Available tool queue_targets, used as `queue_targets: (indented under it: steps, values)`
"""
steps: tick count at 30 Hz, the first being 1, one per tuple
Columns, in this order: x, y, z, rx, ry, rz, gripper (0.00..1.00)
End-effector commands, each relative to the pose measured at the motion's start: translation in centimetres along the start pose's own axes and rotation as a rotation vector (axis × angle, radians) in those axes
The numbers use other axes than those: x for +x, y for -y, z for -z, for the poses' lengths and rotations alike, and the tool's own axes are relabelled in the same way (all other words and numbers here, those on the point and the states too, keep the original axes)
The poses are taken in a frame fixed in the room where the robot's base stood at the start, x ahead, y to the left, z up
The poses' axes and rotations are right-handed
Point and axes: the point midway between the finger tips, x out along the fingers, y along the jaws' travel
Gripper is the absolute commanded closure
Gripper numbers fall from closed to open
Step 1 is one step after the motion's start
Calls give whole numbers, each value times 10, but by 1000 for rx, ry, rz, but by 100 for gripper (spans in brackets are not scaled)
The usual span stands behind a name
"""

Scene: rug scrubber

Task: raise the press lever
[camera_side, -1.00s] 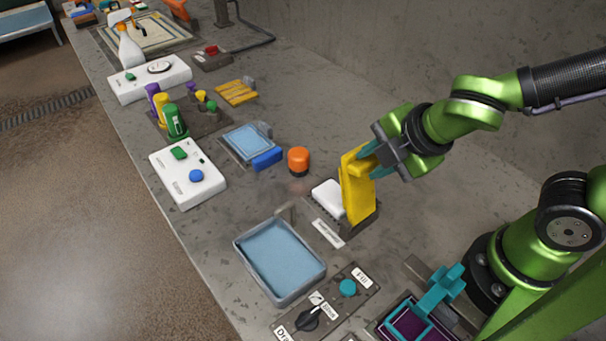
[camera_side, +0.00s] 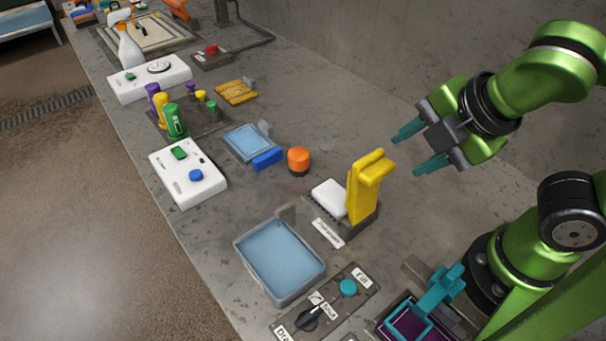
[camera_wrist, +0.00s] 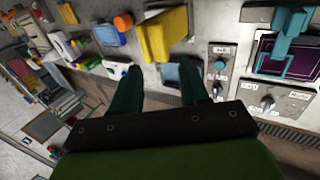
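The yellow press lever (camera_side: 364,190) stands upright on its dark base beside a white block (camera_side: 329,196). Its top has a short yellow handle that juts to the right. In the wrist view the yellow lever (camera_wrist: 165,36) shows beyond and between the fingers. My gripper (camera_side: 418,149) is open and empty, to the right of the lever and apart from it. Its two teal fingers point left toward the lever top with a clear gap between them. The open fingers also show in the wrist view (camera_wrist: 162,88).
A grey tray with a blue inside (camera_side: 318,277) lies in front of the press. A panel with a black knob (camera_side: 307,319) and a teal button (camera_side: 348,287) is nearby. An orange-topped knob (camera_side: 298,161) stands behind the press. The counter to the right of the lever is clear.

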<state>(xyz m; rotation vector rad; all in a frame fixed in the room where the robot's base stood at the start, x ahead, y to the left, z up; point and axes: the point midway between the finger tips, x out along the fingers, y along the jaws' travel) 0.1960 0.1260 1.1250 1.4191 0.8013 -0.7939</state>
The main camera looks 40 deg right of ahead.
Motion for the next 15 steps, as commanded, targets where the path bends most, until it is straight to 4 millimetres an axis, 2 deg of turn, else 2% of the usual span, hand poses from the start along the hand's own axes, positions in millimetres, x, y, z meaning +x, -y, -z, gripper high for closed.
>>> queue_targets:
  steps: [1, 6, 10, 15]
  values:
    - [-14, -1, 1, 2, -6, -8, 55]
    - [-47, -2, 1, 3, -6, -11, 55]
    - [-63, -3, 1, 3, -4, -12, 55]
    - [-72, -3, 0, 4, -3, -11, 55]
